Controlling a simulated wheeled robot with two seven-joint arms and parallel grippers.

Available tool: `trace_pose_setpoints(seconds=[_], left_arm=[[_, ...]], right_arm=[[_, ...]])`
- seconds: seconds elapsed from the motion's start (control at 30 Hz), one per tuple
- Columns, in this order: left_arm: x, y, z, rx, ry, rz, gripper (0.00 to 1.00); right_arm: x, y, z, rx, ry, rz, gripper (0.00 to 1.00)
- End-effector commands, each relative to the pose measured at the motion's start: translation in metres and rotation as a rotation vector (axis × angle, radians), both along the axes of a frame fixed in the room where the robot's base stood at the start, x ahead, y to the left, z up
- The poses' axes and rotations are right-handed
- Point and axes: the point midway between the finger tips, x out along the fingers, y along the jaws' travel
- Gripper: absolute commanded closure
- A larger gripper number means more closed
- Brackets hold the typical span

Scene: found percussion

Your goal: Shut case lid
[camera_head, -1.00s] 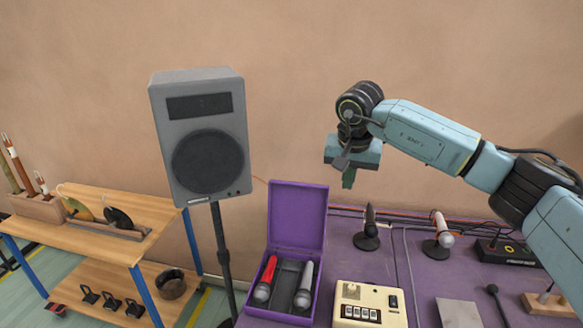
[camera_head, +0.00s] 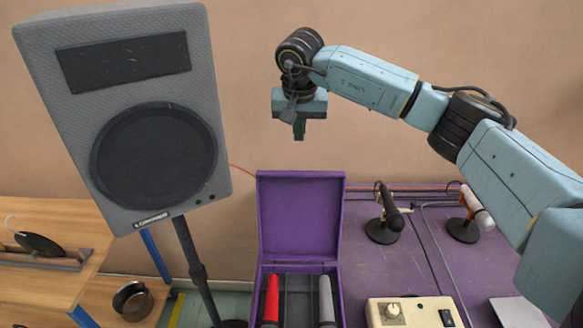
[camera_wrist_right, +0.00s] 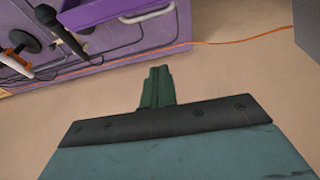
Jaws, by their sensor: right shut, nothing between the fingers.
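The purple case (camera_head: 254,304) stands open at the front of the purple table, its lid (camera_head: 300,218) raised upright at the back. A red microphone (camera_head: 271,300) and a grey microphone (camera_head: 326,300) lie inside it. My right gripper (camera_head: 299,132) is shut and empty, pointing down in the air above the lid's top edge and apart from it. In the right wrist view its green fingers (camera_wrist_right: 157,85) are together, and part of the purple lid (camera_wrist_right: 95,10) shows at the top. My left gripper is not in view.
A big grey speaker (camera_head: 140,120) on a stand is left of the case. A cream box (camera_head: 415,312) with a knob is right of it. Microphones on round stands (camera_head: 383,228) (camera_head: 465,226) are at the back right. A wooden bench (camera_head: 50,250) is at the far left.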

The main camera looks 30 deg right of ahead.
Motion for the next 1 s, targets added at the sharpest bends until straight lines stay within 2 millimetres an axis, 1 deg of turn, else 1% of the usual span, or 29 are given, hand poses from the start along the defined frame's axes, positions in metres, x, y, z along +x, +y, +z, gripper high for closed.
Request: trace_pose_setpoints(seconds=[0.03,0.17,0.27,0.5,0.6,0.67,0.8,1.0], left_arm=[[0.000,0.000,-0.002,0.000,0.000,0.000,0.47],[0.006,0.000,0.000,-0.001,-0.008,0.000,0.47],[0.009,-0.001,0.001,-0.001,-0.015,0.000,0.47],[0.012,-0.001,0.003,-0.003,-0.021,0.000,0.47],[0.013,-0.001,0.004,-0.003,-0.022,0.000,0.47],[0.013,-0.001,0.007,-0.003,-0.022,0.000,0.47],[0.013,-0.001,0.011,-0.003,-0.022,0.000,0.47],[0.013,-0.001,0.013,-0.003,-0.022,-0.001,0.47]], right_arm=[[0.000,0.000,-0.004,0.001,0.001,0.000,1.00],[0.003,-0.002,-0.015,0.001,0.002,-0.001,1.00],[0.007,-0.005,-0.032,0.000,0.003,-0.002,1.00],[0.019,-0.013,-0.083,0.001,0.004,-0.002,1.00],[0.023,-0.014,-0.100,0.002,0.003,0.000,1.00],[0.015,-0.009,-0.095,0.001,0.000,0.004,1.00],[0.002,-0.001,-0.095,0.000,0.000,0.004,1.00],[-0.009,0.005,-0.094,0.000,0.000,0.001,1.00]])
